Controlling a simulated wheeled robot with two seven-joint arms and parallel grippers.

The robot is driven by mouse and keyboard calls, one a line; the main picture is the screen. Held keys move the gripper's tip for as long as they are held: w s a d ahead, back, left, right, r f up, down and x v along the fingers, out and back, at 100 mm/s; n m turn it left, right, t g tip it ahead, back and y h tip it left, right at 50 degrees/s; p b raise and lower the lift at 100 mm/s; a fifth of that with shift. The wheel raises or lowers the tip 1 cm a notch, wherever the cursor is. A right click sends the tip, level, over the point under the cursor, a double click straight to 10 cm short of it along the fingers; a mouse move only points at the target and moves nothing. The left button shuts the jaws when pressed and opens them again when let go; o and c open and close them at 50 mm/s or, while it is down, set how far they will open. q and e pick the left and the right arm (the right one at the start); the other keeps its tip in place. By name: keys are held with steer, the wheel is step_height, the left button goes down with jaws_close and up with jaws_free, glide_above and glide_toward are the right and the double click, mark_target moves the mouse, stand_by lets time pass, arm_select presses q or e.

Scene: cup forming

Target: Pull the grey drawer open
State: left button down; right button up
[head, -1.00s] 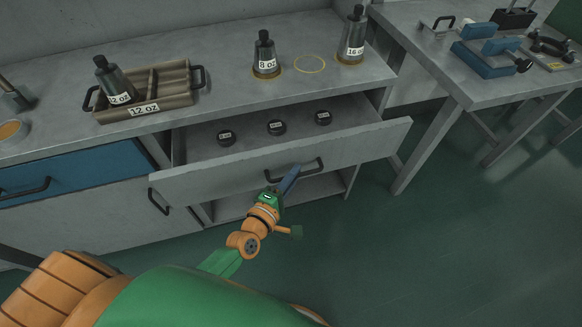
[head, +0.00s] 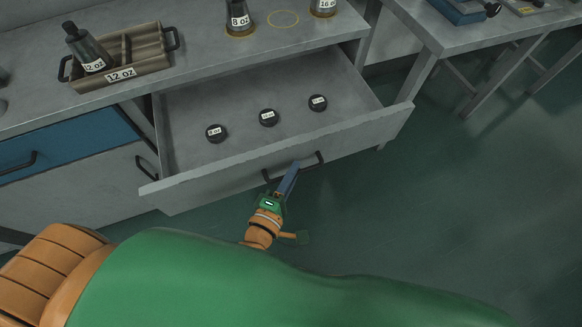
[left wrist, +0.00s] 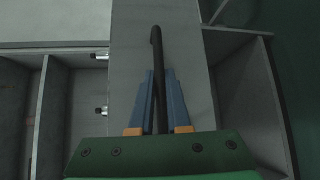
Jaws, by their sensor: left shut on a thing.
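The grey drawer (head: 220,178) stands well out from the bench, and its inside floor shows. Three black round pieces with white labels lie in it: one at the left (head: 216,133), one in the middle (head: 268,117), one at the right (head: 318,102). My left gripper (head: 291,170) is at the dark bar handle (head: 318,158) on the drawer front. In the left wrist view the blue fingers (left wrist: 160,95) are on both sides of the handle (left wrist: 156,45), shut on it. My right gripper is not in view.
A brown tray (head: 150,68) with a 12 oz bottle (head: 87,46) stands on the bench top. An 8 oz bottle (head: 240,17) and a 16 oz bottle (head: 323,6) stand further right. A blue drawer (head: 70,150) is shut at the left. Floor is clear at the right.

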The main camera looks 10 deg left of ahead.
arm_select(q)
steer(key=c, duration=0.9)
jaws_free()
steer(key=v, duration=0.7)
